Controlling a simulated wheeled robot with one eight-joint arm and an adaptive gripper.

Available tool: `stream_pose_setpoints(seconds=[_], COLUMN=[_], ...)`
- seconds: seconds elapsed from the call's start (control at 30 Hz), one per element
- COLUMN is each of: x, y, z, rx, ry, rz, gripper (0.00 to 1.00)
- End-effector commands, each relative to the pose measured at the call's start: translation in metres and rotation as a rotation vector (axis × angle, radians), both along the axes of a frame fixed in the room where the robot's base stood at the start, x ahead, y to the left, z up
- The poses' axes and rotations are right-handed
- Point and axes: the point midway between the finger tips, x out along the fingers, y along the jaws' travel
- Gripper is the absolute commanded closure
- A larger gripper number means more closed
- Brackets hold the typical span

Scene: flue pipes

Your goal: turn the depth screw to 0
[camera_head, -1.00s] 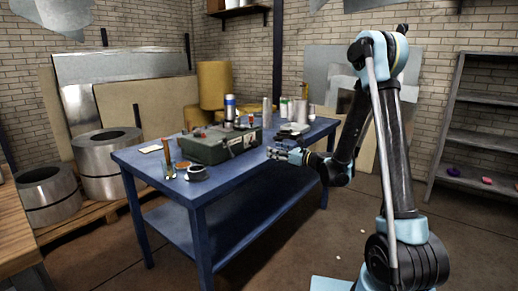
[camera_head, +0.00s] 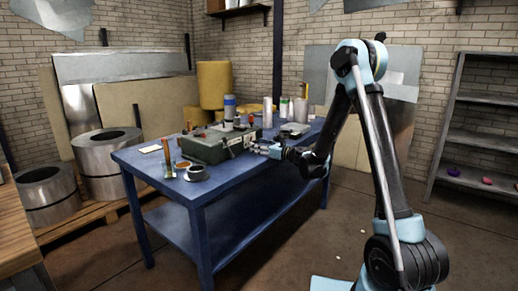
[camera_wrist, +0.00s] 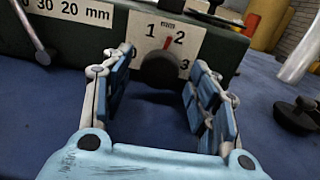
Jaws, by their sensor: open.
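The depth screw is a dark round knob (camera_wrist: 160,69) on the front of a green machine (camera_wrist: 105,38), in the wrist view. A white dial plate (camera_wrist: 150,33) behind it reads "mm" with 1, 2 and 3 visible, and part of a 0 at lower left. A red pointer (camera_wrist: 168,43) points up between 1 and 2, closer to 2. My gripper (camera_wrist: 158,78) is open, one finger on each side of the knob, and seems not to touch it. In the head view the green machine (camera_head: 208,150) sits on the blue table, with my gripper (camera_head: 258,148) at its right end.
A scale plate (camera_wrist: 68,10) marked 30 20 mm sits at left with a metal lever (camera_wrist: 30,25) before it. A dark round-based item (camera_wrist: 295,115) stands at right. Tape (camera_head: 196,173), cans and bottles share the blue table (camera_head: 240,178).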

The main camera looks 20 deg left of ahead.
Motion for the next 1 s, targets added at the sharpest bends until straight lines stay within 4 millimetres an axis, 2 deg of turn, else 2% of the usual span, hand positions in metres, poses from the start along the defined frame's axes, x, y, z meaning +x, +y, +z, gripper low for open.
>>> stream_pose_setpoints(seconds=[0.03, 0.23, 0.53, 1.0], x=[0.0001, 0.0001, 0.0011, 0.0027], y=[-0.0001, -0.0004, -0.0008, -0.0014], z=[0.0, 0.0001, 0.0001, 0.0003], rx=[0.0, 0.0, -0.017, -0.146], ry=[0.0, 0.0, -0.041, -0.352], rz=[0.0, 0.0, -0.002, -0.004], gripper=[0.46, 0.9, 0.9, 0.9])
